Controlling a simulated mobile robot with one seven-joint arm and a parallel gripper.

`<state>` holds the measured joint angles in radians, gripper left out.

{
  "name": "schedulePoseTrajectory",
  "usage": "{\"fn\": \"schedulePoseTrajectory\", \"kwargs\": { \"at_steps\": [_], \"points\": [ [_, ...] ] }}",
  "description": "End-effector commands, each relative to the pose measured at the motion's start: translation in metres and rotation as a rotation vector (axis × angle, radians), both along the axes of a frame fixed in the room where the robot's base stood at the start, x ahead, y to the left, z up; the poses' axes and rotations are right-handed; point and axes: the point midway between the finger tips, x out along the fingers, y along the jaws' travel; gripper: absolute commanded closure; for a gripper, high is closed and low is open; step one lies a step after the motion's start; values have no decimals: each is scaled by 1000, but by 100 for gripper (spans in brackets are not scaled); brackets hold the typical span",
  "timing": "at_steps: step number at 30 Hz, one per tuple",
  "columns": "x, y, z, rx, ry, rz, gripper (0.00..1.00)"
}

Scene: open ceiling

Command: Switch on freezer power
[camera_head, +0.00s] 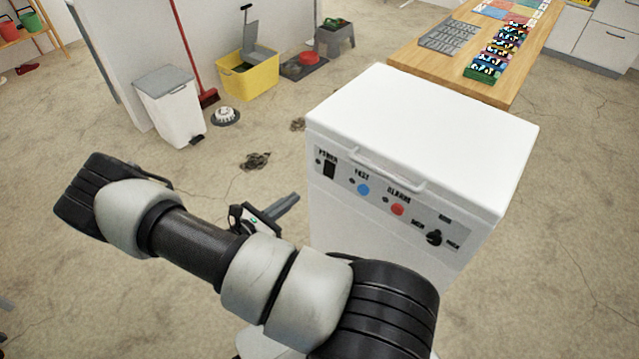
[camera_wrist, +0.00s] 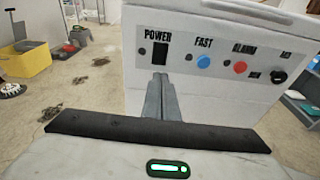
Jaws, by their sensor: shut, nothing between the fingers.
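The white chest freezer (camera_head: 420,135) stands right of centre in the head view with its lid shut. Its front panel bears a black POWER switch (camera_head: 329,170), also seen in the wrist view (camera_wrist: 160,60), with a small dark indicator beside it. Right of the switch are a blue FAST button (camera_wrist: 204,62), a red ALARM button (camera_wrist: 240,67) and a black knob (camera_head: 434,238). My gripper (camera_wrist: 160,77) is shut and empty. In the wrist view its fingertips appear just below the POWER switch; whether they touch the panel I cannot tell. In the head view my arm partly hides the freezer's lower front.
A lid handle (camera_head: 388,170) sticks out above the panel. A wooden table (camera_head: 410,60) stands behind the freezer. A white bin (camera_head: 170,105), a yellow bucket (camera_head: 247,80) and dark dirt patches (camera_head: 255,160) are at the back left. The floor at left is mostly clear.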

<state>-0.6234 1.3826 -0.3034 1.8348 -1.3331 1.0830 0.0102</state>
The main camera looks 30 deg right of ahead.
Motion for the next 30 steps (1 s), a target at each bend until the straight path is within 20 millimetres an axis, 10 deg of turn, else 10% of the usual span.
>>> {"fn": "schedulePoseTrajectory", "kwargs": {
  "at_steps": [16, 30],
  "points": [
    [3, -9, -8, -14, 14, 18, 100],
    [32, -94, -25, -14, 14, 16, 100]
  ]
}}
